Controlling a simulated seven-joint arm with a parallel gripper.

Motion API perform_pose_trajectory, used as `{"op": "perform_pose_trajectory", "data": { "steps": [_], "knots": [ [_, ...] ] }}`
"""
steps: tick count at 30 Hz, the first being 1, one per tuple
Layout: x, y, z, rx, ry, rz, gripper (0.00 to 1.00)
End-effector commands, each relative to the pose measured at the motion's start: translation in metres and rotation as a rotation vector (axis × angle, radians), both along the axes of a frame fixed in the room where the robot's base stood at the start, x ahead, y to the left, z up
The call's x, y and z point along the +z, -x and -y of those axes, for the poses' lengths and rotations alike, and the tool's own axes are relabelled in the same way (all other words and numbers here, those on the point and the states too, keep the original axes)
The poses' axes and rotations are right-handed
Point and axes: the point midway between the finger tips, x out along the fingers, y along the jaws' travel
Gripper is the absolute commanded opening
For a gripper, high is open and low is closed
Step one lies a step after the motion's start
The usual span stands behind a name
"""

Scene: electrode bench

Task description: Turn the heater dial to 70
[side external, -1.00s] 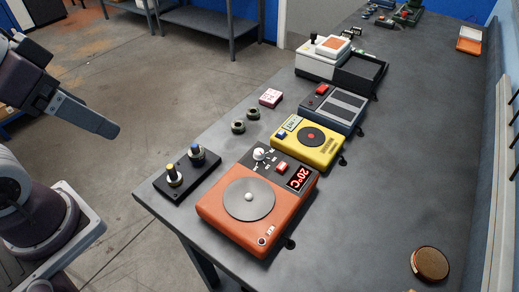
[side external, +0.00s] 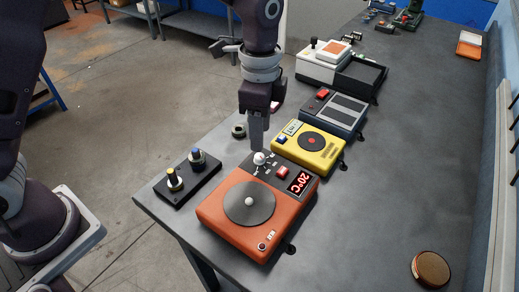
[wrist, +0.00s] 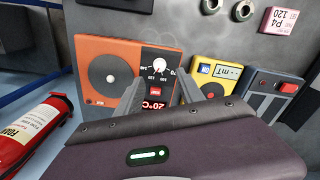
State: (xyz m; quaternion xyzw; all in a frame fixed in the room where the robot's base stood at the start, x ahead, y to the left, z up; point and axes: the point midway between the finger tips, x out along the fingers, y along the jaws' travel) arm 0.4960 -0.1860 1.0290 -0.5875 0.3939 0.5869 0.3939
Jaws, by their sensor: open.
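The orange heater (side external: 228,218) sits near the bench's front end, with a round grey plate (side external: 248,203) on top. Its white dial (side external: 260,158) is on the dark panel, and the red display (side external: 299,181) reads 20°C. My gripper (side external: 257,147) points down just above and behind the dial in the side view, open and empty. In the wrist view the dial (wrist: 159,65) shows beyond and between my two fingers (wrist: 160,92). I cannot tell whether the fingers are level with it. A red button (side external: 282,172) is beside the dial.
A yellow device (side external: 322,150) and a grey-blue device (side external: 345,108) stand behind the heater. A black stand with two knobs (side external: 190,182) is to its left. A dark ring (side external: 239,130) lies near my gripper. The right side of the bench is mostly clear.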

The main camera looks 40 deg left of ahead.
Motion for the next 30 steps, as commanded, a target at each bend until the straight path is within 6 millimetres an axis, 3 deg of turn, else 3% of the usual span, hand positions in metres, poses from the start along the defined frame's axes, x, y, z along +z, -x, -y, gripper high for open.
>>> {"op": "perform_pose_trajectory", "data": {
  "steps": [9,19,26,30],
  "knots": [
    [-0.056,0.001,-0.001,0.003,-0.001,-0.003,0.45],
    [-0.065,0.001,-0.001,0.004,-0.001,0.000,0.45],
    [-0.065,0.001,-0.001,0.005,-0.001,0.000,0.02],
    [-0.065,0.001,-0.001,0.005,-0.001,0.000,0.00]
  ]
}}
